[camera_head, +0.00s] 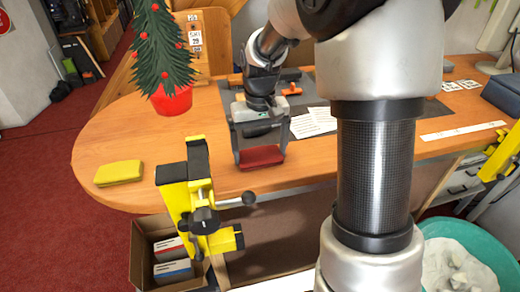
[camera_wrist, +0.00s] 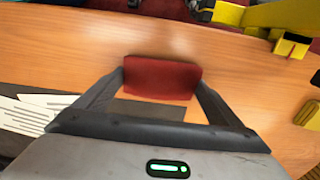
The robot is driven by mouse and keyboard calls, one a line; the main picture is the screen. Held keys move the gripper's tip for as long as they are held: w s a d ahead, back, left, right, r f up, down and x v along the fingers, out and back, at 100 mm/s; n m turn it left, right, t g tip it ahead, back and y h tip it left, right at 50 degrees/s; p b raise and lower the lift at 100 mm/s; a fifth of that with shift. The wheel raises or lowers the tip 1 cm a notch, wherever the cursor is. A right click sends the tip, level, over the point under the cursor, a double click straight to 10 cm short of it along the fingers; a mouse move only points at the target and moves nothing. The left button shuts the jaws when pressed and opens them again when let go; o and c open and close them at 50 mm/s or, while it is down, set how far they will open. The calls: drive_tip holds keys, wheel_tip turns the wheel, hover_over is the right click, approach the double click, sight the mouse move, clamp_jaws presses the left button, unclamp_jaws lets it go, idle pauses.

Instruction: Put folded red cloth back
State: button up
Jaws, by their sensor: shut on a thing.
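The folded red cloth (camera_head: 261,157) is a small dark red block at the front of the wooden bench in the head view. My gripper (camera_head: 260,152) is over it, pointing down, with its fingers shut on the cloth's two ends. In the wrist view the cloth (camera_wrist: 162,77) lies between the two fingertips (camera_wrist: 161,78), which touch its left and right sides. The cloth is at or just above the bench top; I cannot tell if it touches the wood.
A yellow folded cloth (camera_head: 118,173) lies at the bench's left. A small tree in a red pot (camera_head: 171,100) stands behind. A yellow clamp (camera_head: 190,190) is at the front edge. A dark mat (camera_head: 242,110) and white papers (camera_head: 313,122) lie nearby. Bare wood is free left of my gripper.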

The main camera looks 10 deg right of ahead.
drive_tip(key=o, duration=0.8)
